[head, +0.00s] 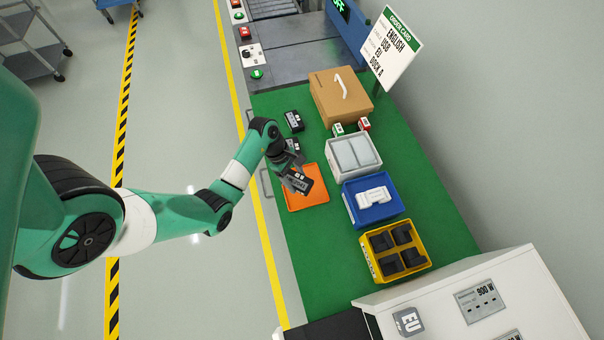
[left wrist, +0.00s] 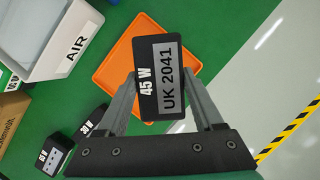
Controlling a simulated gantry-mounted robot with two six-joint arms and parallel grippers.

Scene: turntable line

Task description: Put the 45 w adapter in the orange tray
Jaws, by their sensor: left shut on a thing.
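The 45 W adapter (left wrist: 161,78) is a black block with a grey label reading "45 W" and "UK 2041". My left gripper (head: 291,176) is shut on it, with one finger on each side in the left wrist view (left wrist: 160,96). The adapter also shows in the head view (head: 301,181), over the orange tray (head: 312,202). The orange tray also shows behind the adapter in the left wrist view (left wrist: 112,62). How high the adapter is above the tray is hard to tell. My right gripper is not in view.
Other black adapters lie on the green table: one (head: 294,121) near the cardboard box (head: 341,97), and one labelled 30 W (left wrist: 92,122). To the tray's right stand a white bin (head: 334,167), a blue bin (head: 381,212) and a yellow bin (head: 419,268). A sign reads "English, USB, EU, Dock A".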

